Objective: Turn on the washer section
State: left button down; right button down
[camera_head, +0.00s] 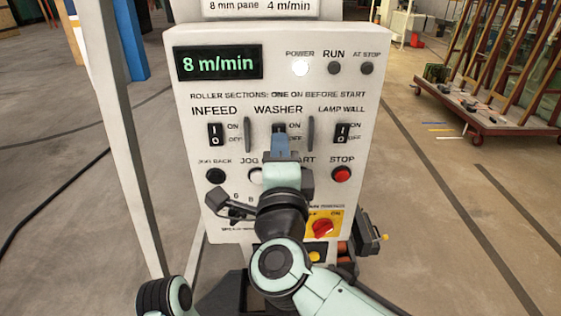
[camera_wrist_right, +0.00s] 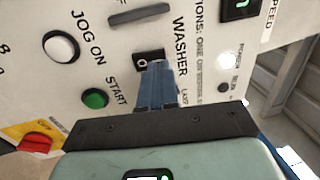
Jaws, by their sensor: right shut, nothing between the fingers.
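The white control panel (camera_head: 275,82) faces me, with a row of roller section switches. The black WASHER rocker switch (camera_head: 279,127) is in the middle, partly covered by my right gripper (camera_head: 279,138). That gripper's blue fingers are shut with nothing between them. In the right wrist view the fingertips (camera_wrist_right: 156,66) are at the WASHER switch (camera_wrist_right: 142,61), whose O mark shows beside them. I cannot tell whether they touch it or which way it is set. The INFEED switch (camera_head: 215,134) is on the left and the LAMP WALL switch (camera_head: 342,133) on the right.
Grey vertical guards (camera_head: 311,133) flank the WASHER switch. Below are a black JOG BACK button (camera_head: 216,176), a white JOG ON button (camera_head: 256,175), a green START button (camera_wrist_right: 95,98), a red STOP button (camera_head: 342,174) and a red rotary switch (camera_head: 322,228). The POWER lamp (camera_head: 300,68) is lit.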

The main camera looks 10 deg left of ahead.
jog(key=shift+x, duration=0.95)
jog(key=shift+w+r+p, duration=0.2)
jog(key=shift+r+p, duration=0.05)
jog(key=shift+p, duration=0.05)
jog(key=shift+f, duration=0.1)
